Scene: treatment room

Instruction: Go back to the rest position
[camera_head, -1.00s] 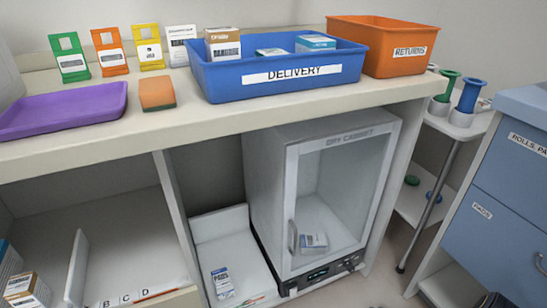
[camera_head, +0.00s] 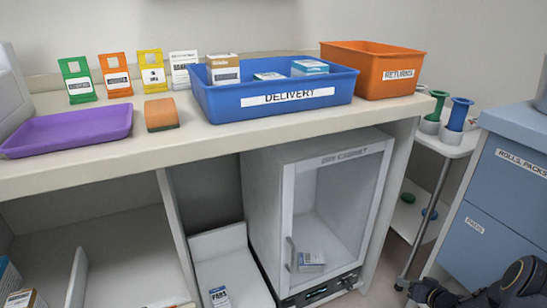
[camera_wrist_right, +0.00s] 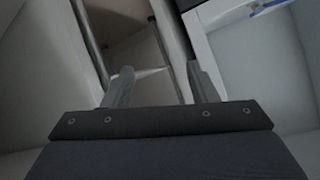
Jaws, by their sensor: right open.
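My right gripper (camera_wrist_right: 163,82) shows in the right wrist view with its two grey fingers apart and nothing between them. In the head view, dark parts of my right arm come in at the lower right corner, in front of the blue drawer unit. My left gripper is not in view.
A counter (camera_head: 60,173) holds a purple tray (camera_head: 70,130), an orange sponge (camera_head: 161,114), a blue delivery bin (camera_head: 290,97) and an orange returns bin (camera_head: 372,68). Below stands a closed dry cabinet (camera_head: 335,215). A blue drawer unit (camera_head: 500,200) is close to my right arm.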

